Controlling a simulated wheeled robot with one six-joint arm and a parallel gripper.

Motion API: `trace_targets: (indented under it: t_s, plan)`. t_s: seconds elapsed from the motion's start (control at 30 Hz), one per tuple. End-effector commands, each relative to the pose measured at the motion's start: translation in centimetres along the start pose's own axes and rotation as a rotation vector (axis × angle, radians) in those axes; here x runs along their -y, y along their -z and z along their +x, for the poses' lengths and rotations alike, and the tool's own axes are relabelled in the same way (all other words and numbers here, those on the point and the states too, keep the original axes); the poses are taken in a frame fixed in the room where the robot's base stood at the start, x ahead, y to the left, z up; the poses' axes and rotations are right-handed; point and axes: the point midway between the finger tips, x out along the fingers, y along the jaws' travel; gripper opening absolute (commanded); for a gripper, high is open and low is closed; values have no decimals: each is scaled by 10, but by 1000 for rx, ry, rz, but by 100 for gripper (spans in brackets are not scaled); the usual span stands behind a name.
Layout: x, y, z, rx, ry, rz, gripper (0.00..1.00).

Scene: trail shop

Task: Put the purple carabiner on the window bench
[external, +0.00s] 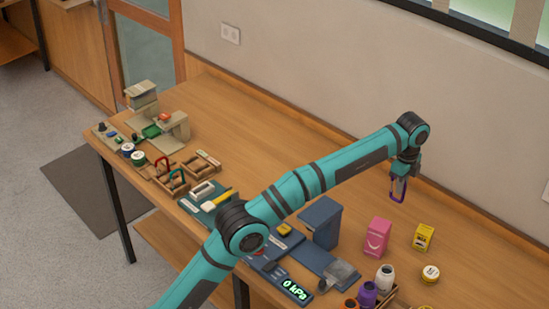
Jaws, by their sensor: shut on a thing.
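The purple carabiner (398,190) hangs upright below my gripper (400,178) at the right of the external view. My gripper is shut on its upper part, pointing down. The carabiner appears to be above the back part of a long wooden bench (290,125); how high it is above the surface is hard to tell. The bench runs along the wall, toward the window (500,12) at the upper right. The fingertips are small here and partly hide the carabiner's top.
A pink pouch (377,236), a yellow box (423,237) and a round tin (430,273) stand below the gripper in the picture. A dark blue bin (321,222) is to the left. Small wooden trays (170,180) crowd the left end. The bench's back middle is clear.

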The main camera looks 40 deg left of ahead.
Motion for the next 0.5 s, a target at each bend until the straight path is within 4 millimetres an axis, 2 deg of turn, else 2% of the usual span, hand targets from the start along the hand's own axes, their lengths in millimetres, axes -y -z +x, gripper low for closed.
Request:
trace_targets:
  t_s: [0.13, 0.37, 0.5]
  plan:
    - [-2, 14, 1, 0, 1, 24, 0]
    - [-2, 16, 3, 0, 0, 27, 0]
    - [-2, 15, 21, 1, -3, 26, 0]
